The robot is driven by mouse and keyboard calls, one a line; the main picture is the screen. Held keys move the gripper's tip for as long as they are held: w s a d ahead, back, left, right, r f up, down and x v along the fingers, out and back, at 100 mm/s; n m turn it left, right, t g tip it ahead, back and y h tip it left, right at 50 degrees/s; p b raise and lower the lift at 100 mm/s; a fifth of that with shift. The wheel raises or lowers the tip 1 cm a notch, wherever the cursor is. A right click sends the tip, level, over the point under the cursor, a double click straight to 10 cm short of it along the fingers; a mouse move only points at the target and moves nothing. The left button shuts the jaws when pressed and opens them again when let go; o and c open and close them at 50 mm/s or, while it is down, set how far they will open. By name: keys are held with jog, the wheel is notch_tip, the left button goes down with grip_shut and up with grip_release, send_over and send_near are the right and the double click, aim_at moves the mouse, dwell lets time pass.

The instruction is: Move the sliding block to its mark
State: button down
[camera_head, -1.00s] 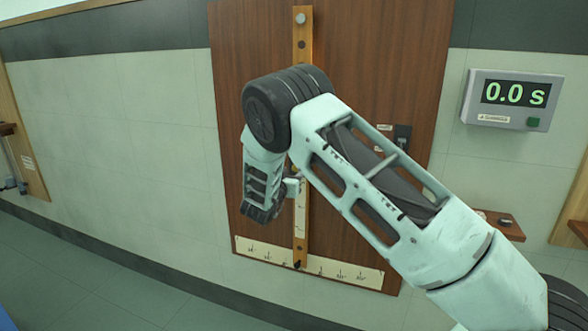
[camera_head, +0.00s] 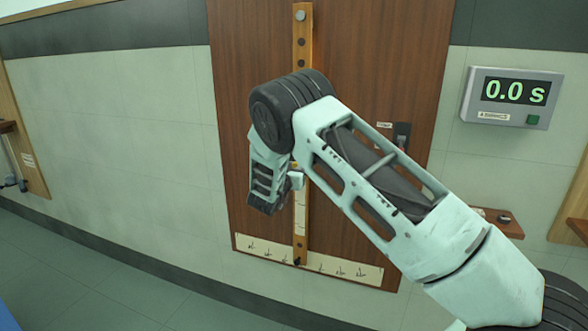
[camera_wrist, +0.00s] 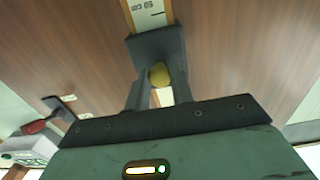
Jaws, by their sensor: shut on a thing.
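In the wrist view a dark block (camera_wrist: 157,44) sits across a wooden rail with a white scale (camera_wrist: 150,14) marked "50 cm". A yellow knob (camera_wrist: 160,75) shows between the two dark fingers of my gripper (camera_wrist: 159,88). The fingers are shut on this part of the sliding block. In the head view the rail (camera_head: 302,22) runs upright down a brown wooden board. My gripper (camera_head: 297,180) is at the rail's lower half, mostly hidden behind my arm. The block is hidden there, and I cannot make out its mark.
A horizontal marked strip (camera_head: 340,268) crosses the foot of the board (camera_head: 250,60). A timer (camera_head: 515,97) reading 0.0 s hangs on the right wall. A dark switch (camera_head: 402,134) is right of the rail. A small shelf (camera_head: 505,226) is at lower right.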

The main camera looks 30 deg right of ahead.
notch_tip(320, 180, down, 20)
jog(key=b, duration=1.2)
jog(key=c, duration=1.2)
grip_release()
jog(key=v, duration=1.7)
jog(key=shift+s+a, duration=0.2)
jog(key=shift+a, duration=0.05)
